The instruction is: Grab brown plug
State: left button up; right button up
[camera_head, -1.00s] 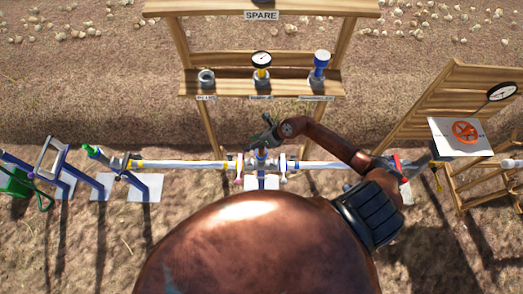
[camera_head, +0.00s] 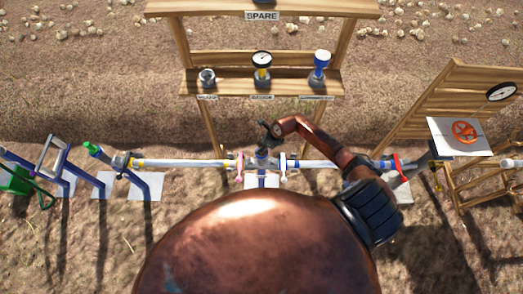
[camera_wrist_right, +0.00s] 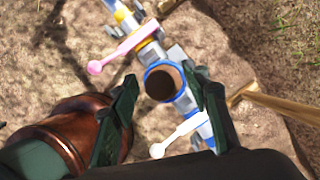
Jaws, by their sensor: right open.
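The brown plug (camera_wrist_right: 162,84) shows in the right wrist view as a round brown disc inside a blue ring on the pipe tee. In the head view the tee's blue upright fitting (camera_head: 262,157) stands mid-pipe, and I cannot make out the plug clearly there. My right gripper (camera_wrist_right: 161,80) is open, with its dark green fingers on either side of the plug in the wrist view. In the head view the right gripper (camera_head: 270,131) is just above the fitting. Contact cannot be told. My left gripper is not in view.
A pink-handled valve (camera_wrist_right: 112,57) and a white-handled valve (camera_wrist_right: 178,137) flank the tee. A wooden spare shelf (camera_head: 222,82) with a gauge (camera_head: 262,60) and other fittings stands behind. A wooden stand with a red wheel (camera_head: 465,132) is at right.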

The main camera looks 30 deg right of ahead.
grip_shut()
dwell(0.5)
jog(key=shift+r, duration=0.15)
